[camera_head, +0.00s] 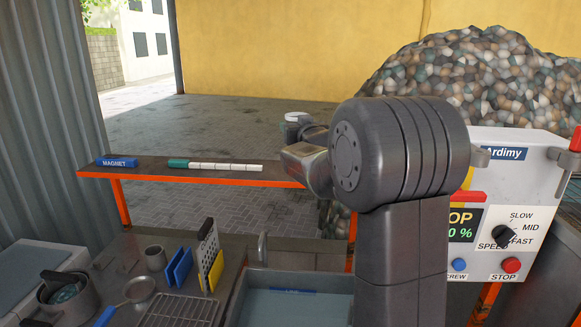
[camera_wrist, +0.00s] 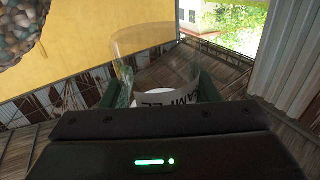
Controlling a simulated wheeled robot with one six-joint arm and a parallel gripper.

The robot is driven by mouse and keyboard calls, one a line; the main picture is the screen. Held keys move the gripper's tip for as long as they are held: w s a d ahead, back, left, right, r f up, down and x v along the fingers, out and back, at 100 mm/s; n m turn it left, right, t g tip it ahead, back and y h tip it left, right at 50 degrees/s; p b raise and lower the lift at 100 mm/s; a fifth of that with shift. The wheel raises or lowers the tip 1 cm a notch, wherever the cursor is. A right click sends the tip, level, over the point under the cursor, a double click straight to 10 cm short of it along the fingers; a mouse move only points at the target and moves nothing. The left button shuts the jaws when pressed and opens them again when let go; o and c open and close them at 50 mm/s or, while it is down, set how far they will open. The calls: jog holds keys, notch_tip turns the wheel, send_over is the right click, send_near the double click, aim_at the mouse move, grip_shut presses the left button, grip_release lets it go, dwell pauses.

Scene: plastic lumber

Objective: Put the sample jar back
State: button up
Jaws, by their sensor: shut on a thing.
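The sample jar (camera_wrist: 155,62) is clear glass with dark lettering on a pale band, partly readable. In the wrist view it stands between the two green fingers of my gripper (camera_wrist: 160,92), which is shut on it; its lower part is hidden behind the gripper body. In the head view the jar (camera_head: 289,131) shows as a small glass shape with a pale top, just beyond my wrist, which hides part of it. It appears above the right part of the narrow shelf (camera_head: 145,174); I cannot tell whether it touches the shelf.
Below are a pot (camera_head: 66,295), a wire rack (camera_head: 180,311) and a water basin (camera_head: 290,305). A control box (camera_head: 510,190) stands right.

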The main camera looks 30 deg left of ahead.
notch_tip(320, 180, down, 10)
jog(key=shift+r+p, duration=0.15)
jog(key=shift+p, duration=0.7)
jog(key=shift+f, duration=0.2)
jog(key=o, duration=1.1)
jog(key=shift+r, duration=0.2)
jog(key=b+v, duration=0.3)
jog(key=v, duration=0.9)
jog(key=shift+d+b, duration=0.1)
jog(key=shift+b, duration=0.25)
